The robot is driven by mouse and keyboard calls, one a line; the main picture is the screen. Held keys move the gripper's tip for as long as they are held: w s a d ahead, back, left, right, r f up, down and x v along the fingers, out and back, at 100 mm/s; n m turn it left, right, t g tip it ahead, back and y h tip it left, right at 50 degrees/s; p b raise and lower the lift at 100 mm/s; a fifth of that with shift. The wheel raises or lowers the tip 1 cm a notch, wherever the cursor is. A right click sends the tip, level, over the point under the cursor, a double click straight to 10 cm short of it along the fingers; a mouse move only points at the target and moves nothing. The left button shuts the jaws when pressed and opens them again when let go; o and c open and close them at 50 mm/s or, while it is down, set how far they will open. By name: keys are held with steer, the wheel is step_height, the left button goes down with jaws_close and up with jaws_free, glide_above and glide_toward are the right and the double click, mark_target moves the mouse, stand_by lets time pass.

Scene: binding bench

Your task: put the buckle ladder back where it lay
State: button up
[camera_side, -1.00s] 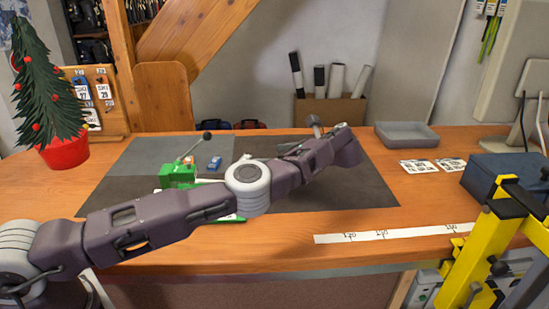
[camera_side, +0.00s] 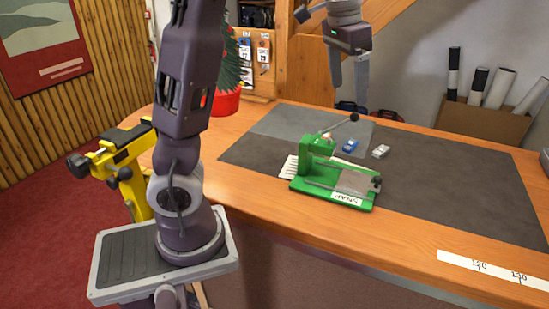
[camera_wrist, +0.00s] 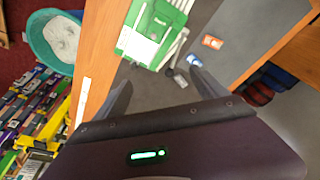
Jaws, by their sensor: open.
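My gripper (camera_side: 350,88) is raised above the back of the dark mat (camera_side: 430,180), its two fingers pointing down, apart and empty. It is also apart in the wrist view (camera_wrist: 162,88). A green press (camera_side: 335,172) with a lever and a "SNAP" label stands on the mat. A pale slatted strip (camera_side: 289,166) shows partly from under its left side. A small blue piece (camera_side: 350,146) and a small grey piece (camera_side: 380,152) lie behind the press. I cannot tell for sure which piece is the buckle ladder.
A white number strip (camera_side: 490,268) lies along the bench's front edge. A red pot (camera_side: 225,103) with a tree and a cardboard box of tubes (camera_side: 482,120) stand behind. A yellow clamp stand (camera_side: 128,160) is at left. The mat's right side is clear.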

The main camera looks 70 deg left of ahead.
steer(key=s+d+f+t, duration=0.1)
steer(key=s+d+f, duration=0.1)
steer(key=s+d, duration=0.5)
steer(key=s+d+f+t, duration=0.2)
steer(key=s+d, duration=0.6)
steer(key=s, duration=0.7)
steer(key=shift+s+f, duration=0.15)
steer(key=shift+f, duration=0.15)
steer(key=shift+d, duration=0.1)
